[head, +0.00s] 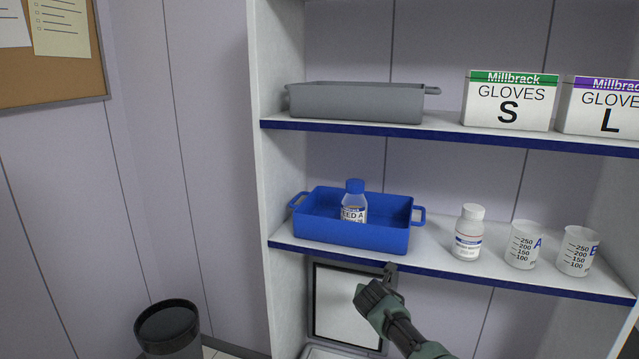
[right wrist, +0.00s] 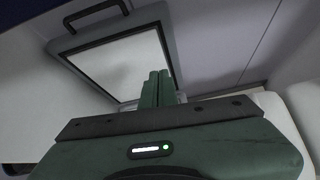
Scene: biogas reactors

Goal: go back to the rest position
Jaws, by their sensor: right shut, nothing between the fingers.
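My right gripper (head: 372,297) comes in from the lower right in the head view, in front of and below the middle shelf. In the right wrist view its two green fingers (right wrist: 157,88) are together, with nothing between them. It is apart from the blue tray (head: 355,237) on the shelf above. A bottle (head: 353,203) with a blue cap stands upright in that tray; its lower part is hidden by the tray wall. My left gripper is not in view.
A dark-framed raised panel (head: 345,310) with a handle (right wrist: 97,10) is behind my right gripper. A white bottle (head: 468,232), beaker A (head: 523,245) and beaker B (head: 577,251) stand near the shelf edge. A grey tray (head: 355,103) and glove boxes (head: 508,101) are above. A black bin (head: 168,328) stands lower left.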

